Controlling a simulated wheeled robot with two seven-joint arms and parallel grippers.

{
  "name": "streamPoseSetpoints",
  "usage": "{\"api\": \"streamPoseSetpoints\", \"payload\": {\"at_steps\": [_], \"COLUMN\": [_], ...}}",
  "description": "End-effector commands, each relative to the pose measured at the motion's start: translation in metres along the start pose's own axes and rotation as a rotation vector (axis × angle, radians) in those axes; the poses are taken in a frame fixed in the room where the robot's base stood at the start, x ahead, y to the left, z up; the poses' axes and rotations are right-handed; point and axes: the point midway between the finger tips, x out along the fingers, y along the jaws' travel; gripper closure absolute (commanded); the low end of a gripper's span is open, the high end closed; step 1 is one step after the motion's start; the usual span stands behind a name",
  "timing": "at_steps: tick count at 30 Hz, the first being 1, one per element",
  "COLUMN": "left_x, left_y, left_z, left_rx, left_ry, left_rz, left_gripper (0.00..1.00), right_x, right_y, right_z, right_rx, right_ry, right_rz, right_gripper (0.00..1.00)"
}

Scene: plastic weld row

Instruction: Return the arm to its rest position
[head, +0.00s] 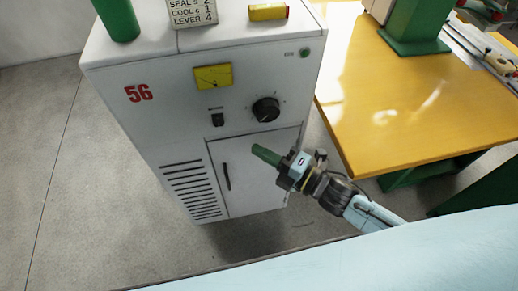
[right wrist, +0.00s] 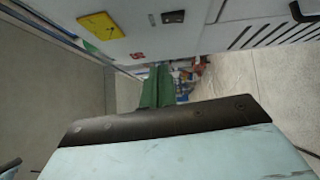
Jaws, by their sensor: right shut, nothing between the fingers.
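My right gripper (head: 262,153) is in front of the lower door of a white cabinet, at the end of a light blue arm that comes in from the lower right. Its green fingers are together with nothing between them and point up and left in the head view. The fingers also show in the right wrist view (right wrist: 158,86), near the middle. I cannot tell how far the fingertips are from the cabinet. My left gripper is not in view.
The white cabinet (head: 185,110) has a yellow meter (head: 213,77), a black knob (head: 266,109) and a door handle (head: 226,176). On its top are a green cylinder (head: 118,18), a sign (head: 192,12) and a yellow block (head: 268,11). A yellow-topped table (head: 400,115) stands right. Floor at left is clear.

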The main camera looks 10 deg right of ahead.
Motion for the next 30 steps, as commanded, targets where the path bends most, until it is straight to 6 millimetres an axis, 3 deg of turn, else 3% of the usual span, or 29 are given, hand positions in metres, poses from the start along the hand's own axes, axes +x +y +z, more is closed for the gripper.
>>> {"api": "streamPoseSetpoints", "payload": {"at_steps": [11,14,17,20,25,30], "left_x": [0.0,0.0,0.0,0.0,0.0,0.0], "left_y": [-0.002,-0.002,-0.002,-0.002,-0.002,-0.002], "left_z": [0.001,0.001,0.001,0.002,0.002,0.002], "left_rx": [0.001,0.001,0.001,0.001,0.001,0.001], "left_ry": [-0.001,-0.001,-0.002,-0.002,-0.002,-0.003], "left_rz": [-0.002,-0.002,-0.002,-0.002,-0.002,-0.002], "left_gripper": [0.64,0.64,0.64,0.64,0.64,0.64], "right_x": [0.0,-0.002,-0.011,-0.034,-0.102,-0.19], "right_y": [-0.001,-0.014,-0.052,-0.113,-0.225,-0.317], "right_z": [0.0,0.005,0.021,0.038,0.044,0.012], "right_rx": [0.002,0.04,0.148,0.333,0.694,1.029], "right_ry": [-0.002,-0.027,-0.106,-0.241,-0.532,-0.845], "right_rz": [-0.002,-0.03,-0.11,-0.231,-0.438,-0.609], "right_gripper": [1.0,1.0,1.0,1.0,1.0,1.0]}}
